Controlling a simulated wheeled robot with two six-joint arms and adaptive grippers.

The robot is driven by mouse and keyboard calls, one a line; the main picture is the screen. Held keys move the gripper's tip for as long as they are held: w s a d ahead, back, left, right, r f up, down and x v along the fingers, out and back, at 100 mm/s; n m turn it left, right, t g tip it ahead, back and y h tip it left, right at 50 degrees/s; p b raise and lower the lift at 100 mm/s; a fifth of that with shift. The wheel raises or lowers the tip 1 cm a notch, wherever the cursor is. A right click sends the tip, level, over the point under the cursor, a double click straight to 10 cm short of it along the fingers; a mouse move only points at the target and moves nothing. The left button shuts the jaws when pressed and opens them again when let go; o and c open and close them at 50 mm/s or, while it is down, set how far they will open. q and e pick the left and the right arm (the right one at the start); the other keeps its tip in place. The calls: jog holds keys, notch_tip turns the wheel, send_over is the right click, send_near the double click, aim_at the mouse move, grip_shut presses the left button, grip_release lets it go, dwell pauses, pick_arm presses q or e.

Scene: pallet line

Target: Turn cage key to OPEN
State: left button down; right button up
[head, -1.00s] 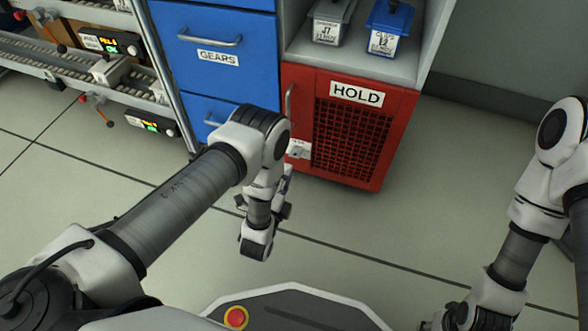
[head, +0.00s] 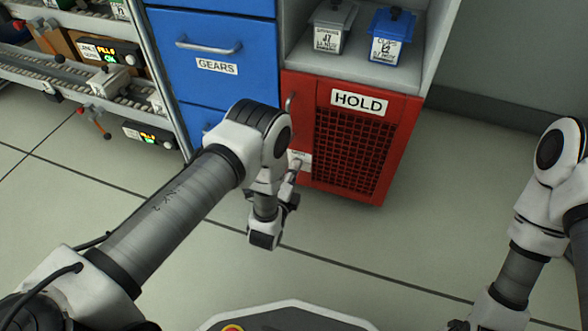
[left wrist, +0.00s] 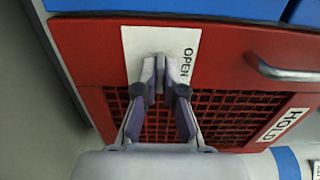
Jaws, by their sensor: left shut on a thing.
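The red cage (head: 350,150) has a mesh door and a HOLD label, and stands low under a shelf. Its white lock plate (head: 305,157) is at the door's left side. The left wrist view shows the plate (left wrist: 138,42) close up, with the word OPEN printed sideways to the right of my fingertips. My left gripper (left wrist: 161,68) is at the plate, its fingers close together and shut on the cage key. The key is almost wholly hidden between the fingertips, so its angle cannot be told. My right arm shows at the right of the head view, its gripper out of view.
A door handle (left wrist: 285,70) sticks out beside the plate. Blue drawers (head: 217,65) marked GEARS stand left of the cage. A grey bin (head: 330,28) and a blue bin (head: 392,35) sit on the shelf above. The floor right of the cage is clear.

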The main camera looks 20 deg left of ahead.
pick_arm(q)
jog(key=n+p, duration=1)
jog(key=n, duration=0.7)
jog(key=shift+n, duration=0.4)
jog(key=shift+p, duration=0.3)
jog(key=c, duration=1.3)
grip_release()
